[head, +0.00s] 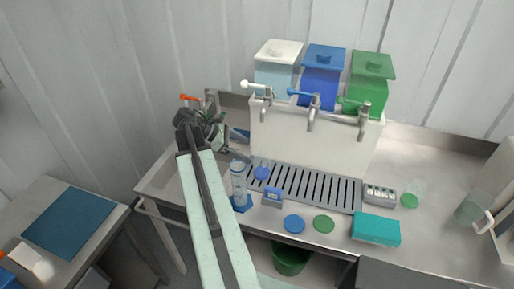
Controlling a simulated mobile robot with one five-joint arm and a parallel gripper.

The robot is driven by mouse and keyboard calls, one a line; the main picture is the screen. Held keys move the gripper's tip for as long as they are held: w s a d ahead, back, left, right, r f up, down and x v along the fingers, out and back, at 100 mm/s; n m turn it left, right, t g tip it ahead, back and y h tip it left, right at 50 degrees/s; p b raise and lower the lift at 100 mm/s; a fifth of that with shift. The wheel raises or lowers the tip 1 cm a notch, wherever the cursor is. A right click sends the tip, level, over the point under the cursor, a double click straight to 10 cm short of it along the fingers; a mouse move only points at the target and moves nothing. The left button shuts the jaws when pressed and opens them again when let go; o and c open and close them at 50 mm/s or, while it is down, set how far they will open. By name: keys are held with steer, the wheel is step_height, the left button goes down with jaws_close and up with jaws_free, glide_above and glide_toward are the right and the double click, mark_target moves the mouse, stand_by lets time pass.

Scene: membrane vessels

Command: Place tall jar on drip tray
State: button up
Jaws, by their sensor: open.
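A tall clear cylinder with a blue foot (239,184), which looks like the tall jar, stands upright on the counter at the left end of the drip tray. The drip tray (318,190) is a grey slotted grate below the taps. A small clear vessel with a blue base (262,171) stands at its left end. My gripper (214,128) is open, beyond and left of the tall jar and apart from it. Its fingers are small and partly hidden by my arm, and I see nothing held.
Three taps (313,112) overhang the tray. A green-based vessel (410,196) and clear jug (472,209) stand right. The tray's middle is clear.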

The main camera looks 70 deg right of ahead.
steer(key=p+v, duration=0.1)
steer(key=v, duration=0.2)
steer(key=shift+w+a+r, duration=0.1)
steer(key=shift+w, duration=0.05)
steer(key=w+a+f+m+t, duration=0.1)
steer(key=w+a+f+t, duration=0.2)
steer(key=w+a, duration=0.65)
steer(key=w+a+f+m+t, duration=0.1)
steer(key=w+a+f+t, duration=0.2)
steer(key=w+a, duration=0.65)
steer(key=w+a+f+m+t+y, duration=0.1)
steer(key=w+a, duration=0.1)
steer(key=a, duration=0.9)
steer(key=w+a+f+m+t+y, duration=0.1)
steer(key=w+a+y, duration=0.1)
steer(key=a, duration=0.9)
steer(key=w+a+f+m+t+y, duration=0.1)
steer(key=w+a, duration=0.2)
steer(key=a, duration=0.8)
steer(key=shift+w+a+f+t+y, duration=0.2)
steer(key=shift+w+a+t+y, duration=0.05)
steer(key=shift+w+t+y, duration=0.1)
